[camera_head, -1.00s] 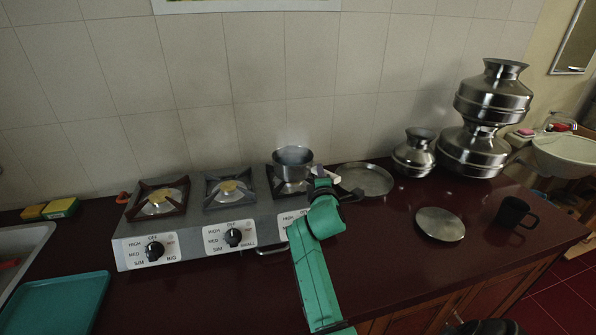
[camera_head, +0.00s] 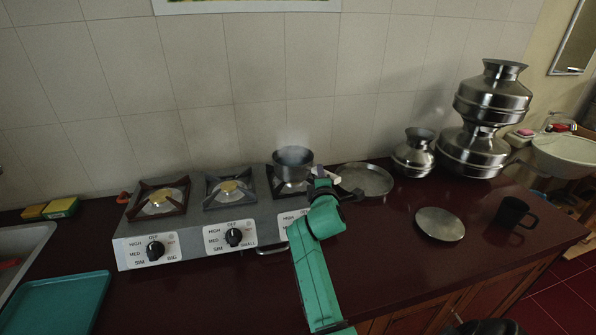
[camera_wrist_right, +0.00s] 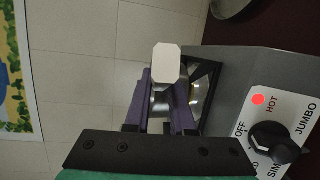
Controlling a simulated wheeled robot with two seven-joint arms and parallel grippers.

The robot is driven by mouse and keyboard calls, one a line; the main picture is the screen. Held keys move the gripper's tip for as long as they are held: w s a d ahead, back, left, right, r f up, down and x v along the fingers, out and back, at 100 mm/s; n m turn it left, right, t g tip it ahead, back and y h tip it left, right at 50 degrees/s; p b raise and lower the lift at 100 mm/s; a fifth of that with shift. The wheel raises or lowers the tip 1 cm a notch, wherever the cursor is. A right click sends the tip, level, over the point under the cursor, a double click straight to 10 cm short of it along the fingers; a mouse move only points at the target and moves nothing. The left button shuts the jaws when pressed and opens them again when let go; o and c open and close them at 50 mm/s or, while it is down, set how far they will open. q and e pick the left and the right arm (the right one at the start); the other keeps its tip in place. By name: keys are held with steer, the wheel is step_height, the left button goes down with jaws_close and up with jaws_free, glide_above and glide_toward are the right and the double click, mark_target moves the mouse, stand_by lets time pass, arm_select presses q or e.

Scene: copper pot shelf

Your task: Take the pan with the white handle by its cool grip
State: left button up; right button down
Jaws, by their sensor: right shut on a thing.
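The steel pan (camera_head: 293,162) sits on the right-hand burner of the stove, with faint steam above it. My right gripper (camera_head: 322,176) is at the pan's right side, by its handle. In the right wrist view, the purple fingers of my right gripper (camera_wrist_right: 162,100) are shut on the white handle (camera_wrist_right: 166,62), whose pale end shows between and beyond the fingertips. Most of the handle is hidden in the head view by my gripper and green arm. My left gripper is not in view.
The stove (camera_head: 202,236) has two empty burners on the left. A red light (camera_wrist_right: 258,99) by HOT is lit near the JUMBO knob (camera_wrist_right: 272,140). A flat steel plate (camera_head: 366,179), a round lid (camera_head: 440,224), a dark mug (camera_head: 512,212) and steel pots (camera_head: 474,150) stand to the right.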

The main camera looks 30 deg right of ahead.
steer(key=shift+w+r, duration=0.1)
steer(key=shift+r, duration=0.25)
step_height(320, 180, up, 24)
steer(key=p, duration=0.5)
steer(key=shift+r, duration=0.25)
stand_by(0.6)
